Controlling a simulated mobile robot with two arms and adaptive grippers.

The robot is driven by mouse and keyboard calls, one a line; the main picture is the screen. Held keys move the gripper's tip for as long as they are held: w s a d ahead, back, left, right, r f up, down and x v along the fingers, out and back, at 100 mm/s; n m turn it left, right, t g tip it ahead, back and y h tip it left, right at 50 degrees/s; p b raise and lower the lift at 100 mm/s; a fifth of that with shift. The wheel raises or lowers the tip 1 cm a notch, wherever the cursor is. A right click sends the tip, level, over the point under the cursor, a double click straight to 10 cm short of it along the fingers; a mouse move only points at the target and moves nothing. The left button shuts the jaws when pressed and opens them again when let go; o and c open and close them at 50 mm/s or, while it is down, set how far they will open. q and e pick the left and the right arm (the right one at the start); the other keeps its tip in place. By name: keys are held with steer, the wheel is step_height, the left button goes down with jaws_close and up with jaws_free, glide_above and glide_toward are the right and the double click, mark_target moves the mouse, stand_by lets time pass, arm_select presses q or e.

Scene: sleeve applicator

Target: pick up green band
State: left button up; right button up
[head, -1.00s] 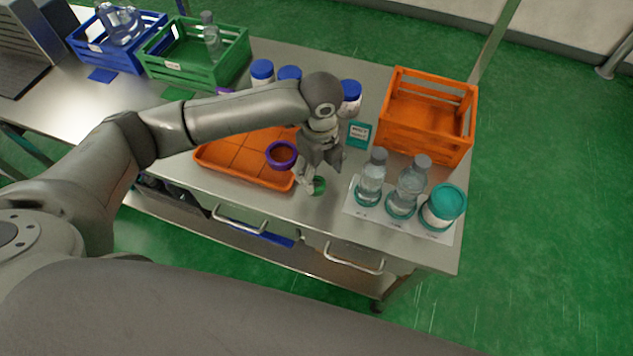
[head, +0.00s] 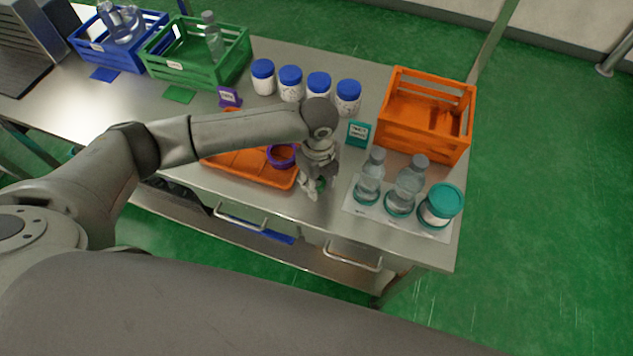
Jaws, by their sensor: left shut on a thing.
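The small green band (head: 321,184) shows partly at the tips of my left gripper (head: 313,188), near the front edge of the steel bench. My left gripper points down and is shut on the green band; the fingers hide much of it. I cannot tell whether the band touches the bench top. A purple band (head: 281,156) lies at the right end of the orange tray (head: 250,172), just left of the gripper. My right gripper is not in view.
Right of the gripper, two clear bottles (head: 369,178) and a teal-lidded jar (head: 441,206) stand on a white mat (head: 421,227). An orange crate (head: 426,115) stands behind them. Several blue-lidded jars (head: 290,84) line the back. Green (head: 197,57) and blue crates (head: 117,42) stand far left.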

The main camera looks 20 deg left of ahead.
arm_select(q)
steer(key=shift+w+r+b, duration=0.1)
steer(key=shift+r+b, duration=0.2)
steer(key=shift+r, duration=0.15)
steer(key=r, duration=0.1)
steer(key=r+b, duration=0.1)
steer(key=shift+s+r, duration=0.2)
steer(key=shift+r, duration=0.1)
steer(key=s+r+b, duration=0.2)
steer(key=s+r, duration=0.7)
steer(key=s, duration=0.4)
steer(key=shift+s+a+r, duration=0.25)
steer(key=shift+s+r, duration=0.05)
steer(key=shift+s, duration=0.1)
steer(key=shift+r, duration=0.1)
step_height(320, 180, up, 2)
steer(key=p, duration=0.3)
steer(key=shift+r, duration=0.1)
